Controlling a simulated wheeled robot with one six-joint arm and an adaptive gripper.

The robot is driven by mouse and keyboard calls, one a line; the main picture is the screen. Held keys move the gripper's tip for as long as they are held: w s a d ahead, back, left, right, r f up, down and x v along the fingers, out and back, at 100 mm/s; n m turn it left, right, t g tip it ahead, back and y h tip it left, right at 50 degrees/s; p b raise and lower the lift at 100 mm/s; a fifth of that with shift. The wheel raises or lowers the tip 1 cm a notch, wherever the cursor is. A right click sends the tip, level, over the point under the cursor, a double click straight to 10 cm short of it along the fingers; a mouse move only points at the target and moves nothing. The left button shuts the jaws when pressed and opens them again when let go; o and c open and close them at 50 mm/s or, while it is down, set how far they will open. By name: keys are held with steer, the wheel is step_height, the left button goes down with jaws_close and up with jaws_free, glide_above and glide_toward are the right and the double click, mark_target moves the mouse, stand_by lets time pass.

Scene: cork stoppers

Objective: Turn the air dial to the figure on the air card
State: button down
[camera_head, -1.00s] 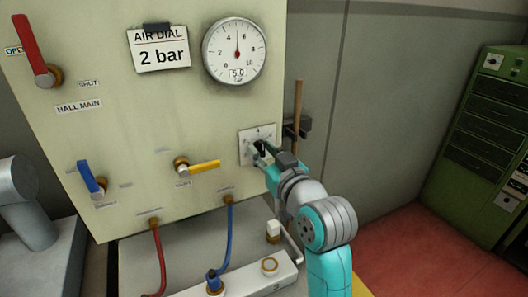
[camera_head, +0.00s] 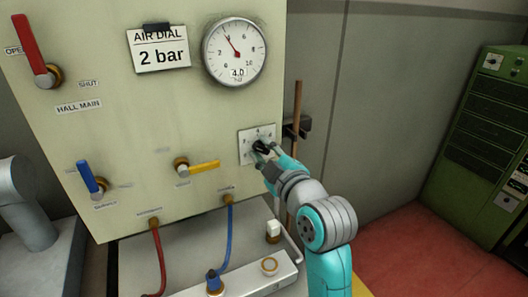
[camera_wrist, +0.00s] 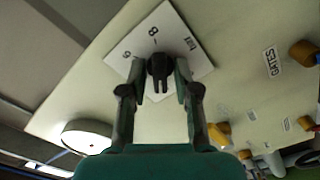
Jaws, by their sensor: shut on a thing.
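The air card (camera_head: 161,50) at the top of the pale panel reads "AIR DIAL 2 bar". The air dial is a black knob (camera_wrist: 159,70) on a white square plate (camera_head: 244,153) low on the panel's right side; the plate also shows in the wrist view (camera_wrist: 195,62). My gripper (camera_head: 262,151) is at the knob, its two fingers on either side of it in the wrist view (camera_wrist: 158,88). It is shut on the knob and hides part of the plate's figures.
A red lever (camera_head: 33,50), a blue lever (camera_head: 88,177) and a yellow lever (camera_head: 204,167) stick out from the panel. A wooden stick (camera_head: 297,105) stands at the panel's right edge. Red and blue hoses (camera_head: 228,230) hang below.

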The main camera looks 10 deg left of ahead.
steer(key=shift+f+n, duration=0.1)
steer(key=shift+n, duration=0.5)
steer(key=c, duration=1.2)
jaws_free()
steer(key=shift+o, duration=0.2)
steer(key=v, duration=1.2)
